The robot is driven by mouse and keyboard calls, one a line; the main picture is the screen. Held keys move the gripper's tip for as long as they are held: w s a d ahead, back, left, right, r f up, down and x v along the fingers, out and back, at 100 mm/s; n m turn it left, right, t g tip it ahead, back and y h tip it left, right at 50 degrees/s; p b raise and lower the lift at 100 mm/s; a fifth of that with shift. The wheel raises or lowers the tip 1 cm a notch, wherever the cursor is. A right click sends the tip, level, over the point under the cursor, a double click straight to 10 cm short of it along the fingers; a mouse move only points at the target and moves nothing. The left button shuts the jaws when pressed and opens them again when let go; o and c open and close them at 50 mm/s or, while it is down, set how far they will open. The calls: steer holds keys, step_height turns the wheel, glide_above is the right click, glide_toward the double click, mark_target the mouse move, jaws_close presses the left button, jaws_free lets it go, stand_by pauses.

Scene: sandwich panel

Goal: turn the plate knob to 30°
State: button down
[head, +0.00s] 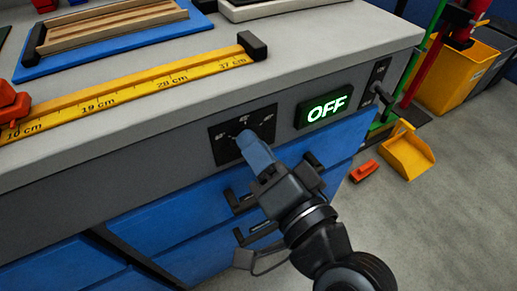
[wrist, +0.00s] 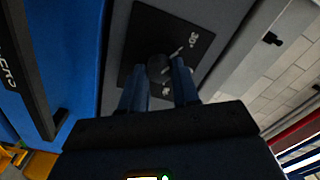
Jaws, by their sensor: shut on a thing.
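A black dial plate (head: 228,150) with white markings is on the grey front of the bench. It also shows in the wrist view (wrist: 142,32), where a "30°" mark is readable beside the knob. The dark round plate knob (wrist: 158,66) sits between my fingers, with a pale pointer line on its side toward the 30° mark. My gripper (head: 248,142) reaches the plate from the lower right. In the wrist view its blue fingers (wrist: 159,80) are on both sides of the knob, shut on it. In the head view the fingers hide most of the knob.
A green-lit OFF display (head: 324,108) is right of the plate, with a black switch panel (head: 376,76) beyond. Blue drawers (head: 170,215) with black handles lie below. A yellow ruler (head: 130,92) lies on the bench top. A yellow dustpan (head: 407,155) is on the floor.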

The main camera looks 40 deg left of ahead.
steer(key=shift+f, duration=0.1)
steer(key=c, duration=0.8)
jaws_free()
steer(key=shift+v, duration=3.9)
